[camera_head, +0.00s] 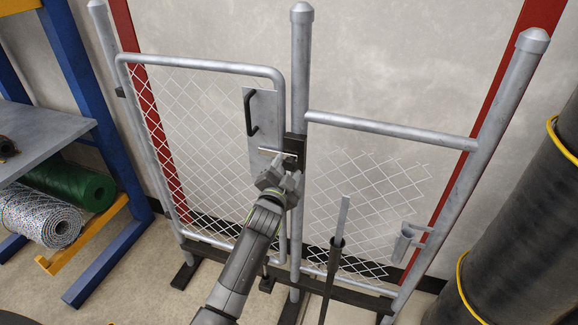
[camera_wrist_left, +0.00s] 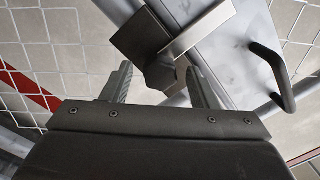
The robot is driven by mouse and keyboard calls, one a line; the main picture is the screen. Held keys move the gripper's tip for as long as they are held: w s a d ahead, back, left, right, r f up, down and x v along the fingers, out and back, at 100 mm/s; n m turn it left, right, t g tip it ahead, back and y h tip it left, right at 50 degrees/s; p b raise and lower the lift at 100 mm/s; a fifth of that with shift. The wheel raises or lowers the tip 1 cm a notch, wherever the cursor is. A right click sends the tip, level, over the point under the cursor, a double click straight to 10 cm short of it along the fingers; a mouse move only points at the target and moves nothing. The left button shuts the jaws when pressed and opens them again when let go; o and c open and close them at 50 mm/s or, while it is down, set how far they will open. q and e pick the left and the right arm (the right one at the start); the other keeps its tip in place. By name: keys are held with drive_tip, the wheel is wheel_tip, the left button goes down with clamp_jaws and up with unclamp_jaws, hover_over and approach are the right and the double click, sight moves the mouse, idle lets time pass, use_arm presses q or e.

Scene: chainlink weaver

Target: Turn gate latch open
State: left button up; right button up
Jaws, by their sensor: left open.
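The gate (camera_head: 200,67) is a grey tube frame with chain-link mesh, standing in line with the fixed panel. Its latch (camera_head: 277,151) is a light metal bar lying about level, meeting a dark block (camera_head: 296,146) at the middle post. In the left wrist view the latch bar (camera_wrist_left: 197,29) runs diagonally above a dark rounded knob (camera_wrist_left: 160,70). My left gripper (camera_head: 277,178) is open just below the latch; the wrist view shows its fingers (camera_wrist_left: 160,82) either side of the knob. Contact cannot be told. My right gripper is out of view.
A black pull handle (camera_head: 250,112) sits on the gate plate above the latch. A thin upright bar (camera_head: 341,217) in a dark holder stands before the right panel. A dark roll (camera_head: 515,205) fills the right; a shelf rack (camera_head: 75,75) stands left.

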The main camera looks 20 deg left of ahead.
use_arm(q)
drive_tip(key=shift+w, duration=1.05)
drive_tip(key=shift+c, duration=0.4)
clamp_jaws()
